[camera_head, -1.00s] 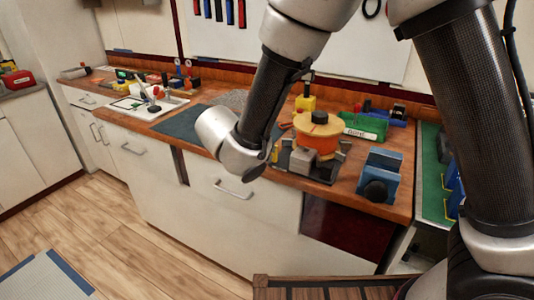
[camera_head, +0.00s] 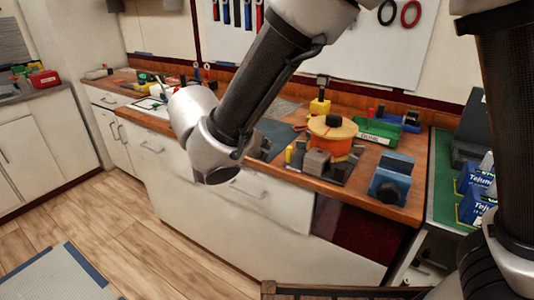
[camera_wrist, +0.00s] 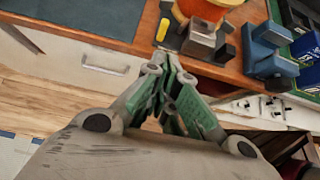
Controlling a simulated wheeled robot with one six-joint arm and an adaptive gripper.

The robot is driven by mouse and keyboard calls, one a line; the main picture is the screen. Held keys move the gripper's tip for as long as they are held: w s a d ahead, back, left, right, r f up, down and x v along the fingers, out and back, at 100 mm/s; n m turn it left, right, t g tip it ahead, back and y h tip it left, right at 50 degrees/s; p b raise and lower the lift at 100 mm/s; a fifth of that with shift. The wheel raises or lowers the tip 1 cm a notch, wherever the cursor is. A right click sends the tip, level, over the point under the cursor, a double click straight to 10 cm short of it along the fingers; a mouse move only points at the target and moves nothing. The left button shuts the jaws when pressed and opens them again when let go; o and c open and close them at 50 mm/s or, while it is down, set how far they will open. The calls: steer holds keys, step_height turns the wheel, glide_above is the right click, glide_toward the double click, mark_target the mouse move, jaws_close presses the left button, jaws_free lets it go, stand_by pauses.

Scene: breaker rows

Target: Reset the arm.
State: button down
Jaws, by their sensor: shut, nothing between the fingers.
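My arm crosses the upper middle of the head view, its pale rounded wrist joint in front of the bench drawers. My gripper shows in the wrist view (camera_wrist: 170,62), with green-sided fingers drawn together and nothing between them. In that view its tips are just below the bench's front edge in the picture, near a grey metal block (camera_wrist: 205,38). I cannot tell whether they touch anything. In the head view the fingers are hidden behind my arm.
The wooden bench (camera_head: 345,188) holds an orange spool (camera_head: 332,145), a blue vise-like block (camera_head: 392,178), and a green bin (camera_head: 378,131). Blue-and-white boxes (camera_head: 474,190) stand on a green mat at right.

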steer(key=shift+s+r, duration=0.15)
steer(key=s+d+r+m+g+y, duration=0.1)
steer(key=s+d+r+m, duration=0.2)
steer(key=d+m, duration=0.7)
steer(key=s+d+r+m+g+y, duration=0.2)
steer(key=s+d+m, duration=0.5)
steer(key=d, duration=1)
steer(key=s+d+r+m+g+y, duration=0.1)
steer(key=s+d+r+m, duration=0.3)
steer(key=d+m, duration=0.9)
steer(key=shift+s+d+r+y, duration=0.15)
steer(key=shift+s+d+y, duration=0.15)
steer(key=shift+s+d, duration=0.45)
steer(key=shift+w+d, duration=0.1)
